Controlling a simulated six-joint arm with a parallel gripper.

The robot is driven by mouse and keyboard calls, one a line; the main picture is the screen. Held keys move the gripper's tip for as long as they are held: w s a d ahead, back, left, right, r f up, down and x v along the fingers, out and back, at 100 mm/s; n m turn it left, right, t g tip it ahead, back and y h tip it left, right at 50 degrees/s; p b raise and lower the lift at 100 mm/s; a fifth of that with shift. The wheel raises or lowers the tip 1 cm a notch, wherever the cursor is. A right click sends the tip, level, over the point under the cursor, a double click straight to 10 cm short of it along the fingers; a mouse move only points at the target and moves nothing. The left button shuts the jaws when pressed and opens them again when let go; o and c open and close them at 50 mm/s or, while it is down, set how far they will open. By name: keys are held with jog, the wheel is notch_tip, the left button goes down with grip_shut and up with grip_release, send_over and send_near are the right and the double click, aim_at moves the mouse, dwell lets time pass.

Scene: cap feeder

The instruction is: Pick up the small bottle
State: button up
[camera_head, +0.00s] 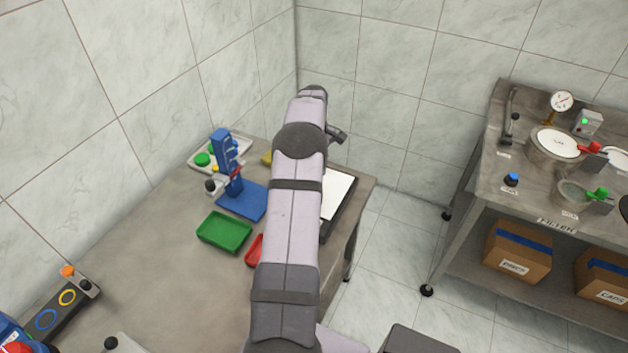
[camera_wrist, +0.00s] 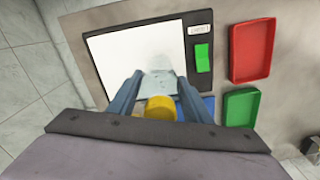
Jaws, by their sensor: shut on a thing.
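My gripper (camera_wrist: 159,78) shows in the wrist view with its two blue-grey fingers shut on the small bottle. The bottle's pale, translucent body (camera_wrist: 157,72) lies between the fingertips, over a white panel. A rounded yellow piece (camera_wrist: 160,107), which looks like its cap, sits between the fingers nearer the camera. I cannot tell how far the bottle is above the surface. In the head view my arm hides the gripper and the bottle.
The dark-framed white panel (camera_wrist: 115,50) lies beneath the gripper. A red tray (camera_wrist: 252,50) and green tray (camera_wrist: 240,107) lie to its right. A blue stand (camera_head: 228,165) rises beside a pale tray (camera_head: 206,148). A steel cart (camera_head: 500,200) stands apart at right.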

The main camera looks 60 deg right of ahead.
notch_tip(320, 180, up, 7)
jog(key=shift+r+b, duration=0.15)
jog(key=shift+b, duration=0.65)
jog(key=shift+w+a+r, duration=0.15)
jog(key=shift+w, duration=0.25)
jog(key=shift+w+a+r+n+p, duration=0.7)
jog(key=shift+w+a+r, duration=0.4)
jog(key=shift+w+r, duration=2.35)
jog(key=a+r+n+p, duration=0.1)
jog(key=a+r, duration=0.2)
jog(key=a, duration=0.5)
jog(key=s+a+f+n, duration=0.3)
jog(key=a+f, duration=0.3)
jog(key=f, duration=0.1)
jog(key=s+a+f+n, duration=0.3)
jog(key=a+f+n, duration=0.1)
jog(key=a+f, duration=0.2)
jog(key=shift+f, duration=0.6)
